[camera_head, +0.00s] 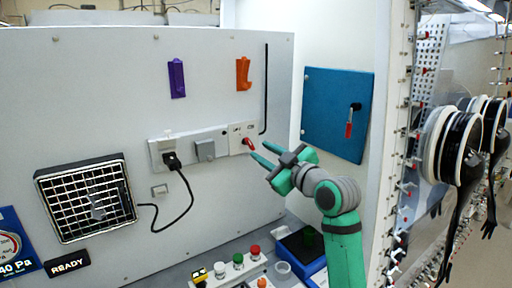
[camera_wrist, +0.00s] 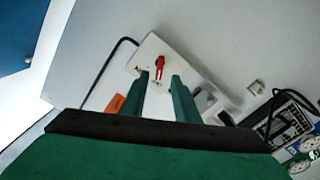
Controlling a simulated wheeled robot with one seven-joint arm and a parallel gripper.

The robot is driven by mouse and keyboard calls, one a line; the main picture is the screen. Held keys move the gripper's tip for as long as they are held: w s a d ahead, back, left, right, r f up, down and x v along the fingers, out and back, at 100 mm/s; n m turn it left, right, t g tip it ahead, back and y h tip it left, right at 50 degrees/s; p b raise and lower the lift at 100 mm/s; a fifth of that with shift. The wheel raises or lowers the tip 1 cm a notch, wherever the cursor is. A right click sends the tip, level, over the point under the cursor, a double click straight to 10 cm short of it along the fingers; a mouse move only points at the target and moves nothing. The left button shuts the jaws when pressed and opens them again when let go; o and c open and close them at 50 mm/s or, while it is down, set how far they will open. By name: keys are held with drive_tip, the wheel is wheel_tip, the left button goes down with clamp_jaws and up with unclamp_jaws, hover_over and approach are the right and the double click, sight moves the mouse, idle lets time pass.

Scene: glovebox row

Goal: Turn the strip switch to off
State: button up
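The power strip (camera_head: 190,150) is a pale bar on the grey wall panel. At its right end is the red strip switch (camera_head: 248,144), a small lever that looks tilted in the head view. In the wrist view the red switch (camera_wrist: 160,66) stands just beyond the fingertips, near the gap between them. My gripper (camera_head: 261,153) is open, its two green fingers apart and pointing at the switch. In the wrist view my gripper (camera_wrist: 166,82) holds nothing. I cannot tell whether a fingertip touches the switch.
A black plug (camera_head: 170,159) with a cable sits in the strip, left of a grey cover (camera_head: 205,150). Purple (camera_head: 177,79) and orange (camera_head: 243,73) holders hang above. A blue door (camera_head: 336,112) with a red handle is at right. Small bottles (camera_head: 238,261) stand below.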

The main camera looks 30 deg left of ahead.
sight(251, 145)
drive_tip(key=shift+x, duration=2.7)
drive_tip(key=shift+w, duration=0.1)
drive_tip(key=shift+c, duration=0.3)
clamp_jaws()
